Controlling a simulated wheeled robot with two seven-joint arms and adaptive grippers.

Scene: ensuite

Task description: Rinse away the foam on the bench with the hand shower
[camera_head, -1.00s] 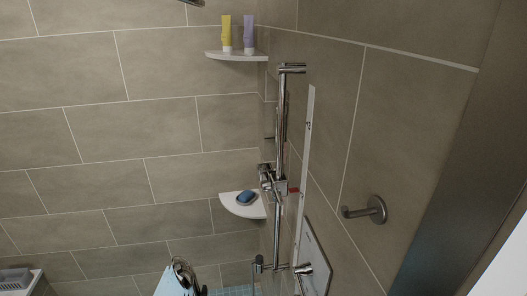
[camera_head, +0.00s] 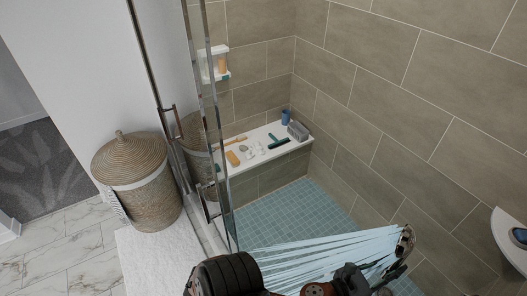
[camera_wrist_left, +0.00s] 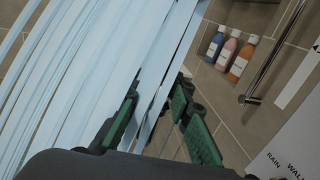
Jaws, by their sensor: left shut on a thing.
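The white bench (camera_head: 308,148) stands in the far corner of the shower. Small whitish blobs that look like foam (camera_head: 249,152) lie on it among several objects. My left gripper (camera_head: 392,273) is at the bottom right of the head view, far in front of the bench. It is shut on the hand shower (camera_head: 404,242), whose chrome head shows and whose handle is mostly hidden. Pale blue water (camera_head: 325,254) sprays leftward from it, low over the tiled floor and apart from the bench. In the left wrist view water (camera_wrist_left: 95,65) crosses beside the green-padded fingers (camera_wrist_left: 160,118). My right gripper is not in view.
A glass door (camera_head: 210,120) with a bar handle stands left of the bench. A wicker basket (camera_head: 140,180) is outside it. The bench holds a green squeegee (camera_head: 279,143), orange block (camera_head: 232,158), blue cup (camera_head: 284,117) and grey box (camera_head: 298,131). A corner shelf (camera_head: 508,238) juts in at right.

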